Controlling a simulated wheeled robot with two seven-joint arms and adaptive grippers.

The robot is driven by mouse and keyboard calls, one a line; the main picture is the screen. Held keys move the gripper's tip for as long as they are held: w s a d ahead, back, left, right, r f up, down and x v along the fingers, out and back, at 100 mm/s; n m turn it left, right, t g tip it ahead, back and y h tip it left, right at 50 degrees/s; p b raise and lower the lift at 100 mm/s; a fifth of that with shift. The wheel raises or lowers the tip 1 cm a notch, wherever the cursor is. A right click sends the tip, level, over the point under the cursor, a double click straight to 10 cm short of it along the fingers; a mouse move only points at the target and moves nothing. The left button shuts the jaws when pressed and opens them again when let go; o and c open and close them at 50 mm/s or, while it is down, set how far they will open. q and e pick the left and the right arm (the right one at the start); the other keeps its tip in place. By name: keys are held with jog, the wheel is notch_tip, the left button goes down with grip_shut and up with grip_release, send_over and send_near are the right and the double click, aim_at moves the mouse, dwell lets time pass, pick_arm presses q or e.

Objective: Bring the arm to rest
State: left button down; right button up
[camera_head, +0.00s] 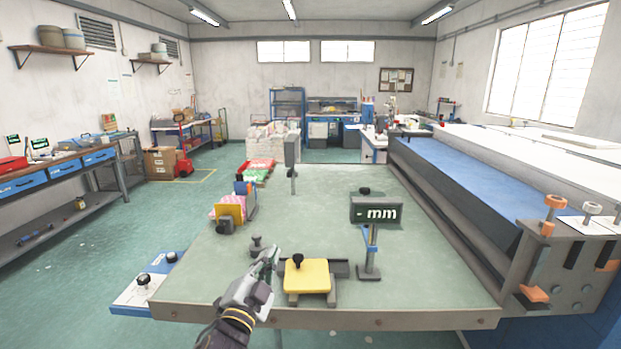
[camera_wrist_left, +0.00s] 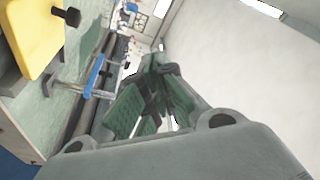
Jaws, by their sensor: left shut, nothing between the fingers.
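My left gripper (camera_head: 270,259) is over the front edge of the green worktable (camera_head: 330,200) in the head view, with its arm coming in from the bottom. It is shut and empty. Its closed fingers (camera_wrist_left: 155,105) also show in the left wrist view. A yellow block with a black knob (camera_head: 307,276) sits on a dark fixture just right of the gripper, apart from it. The yellow block (camera_wrist_left: 28,42) also shows at the top left of the wrist view. My right gripper is in neither view.
A display on a stand (camera_head: 376,212) reading "mm" stands right of the yellow block. A small grey knobbed part (camera_head: 257,246) is close behind the gripper. An orange-yellow holder (camera_head: 230,213) is at the left. A long blue-topped machine (camera_head: 470,180) borders the right side. The table's middle is clear.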

pick_arm(q)
jog(key=s+a+f+n+g+y, duration=0.2)
jog(key=s+a+f+n+g, duration=0.25)
jog(key=f, duration=0.45)
jog(key=s+a+f+n+g+y, duration=0.3)
jog(key=a+f, duration=0.2)
jog(key=f, duration=0.4)
jog(key=s+a+f+n+g, duration=0.1)
jog(key=s+f+g, duration=0.4)
jog(key=s, duration=0.4)
jog(key=s+a+f+n+g, duration=0.2)
jog(key=s+f+g, duration=0.1)
jog(key=s+f, duration=0.5)
jog(key=s+f+g, duration=0.2)
jog(key=s+f, duration=0.1)
jog(key=f, duration=2.9)
jog(key=s+a+f, duration=0.2)
jog(key=s+f, duration=0.8)
jog(key=s, duration=0.1)
jog(key=s+a+f, duration=0.2)
jog(key=s+f, duration=0.8)
jog(key=s, duration=0.1)
jog(key=shift+s+g+h, duration=0.25)
jog(key=shift+g+h, duration=0.05)
jog(key=shift+g, duration=0.15)
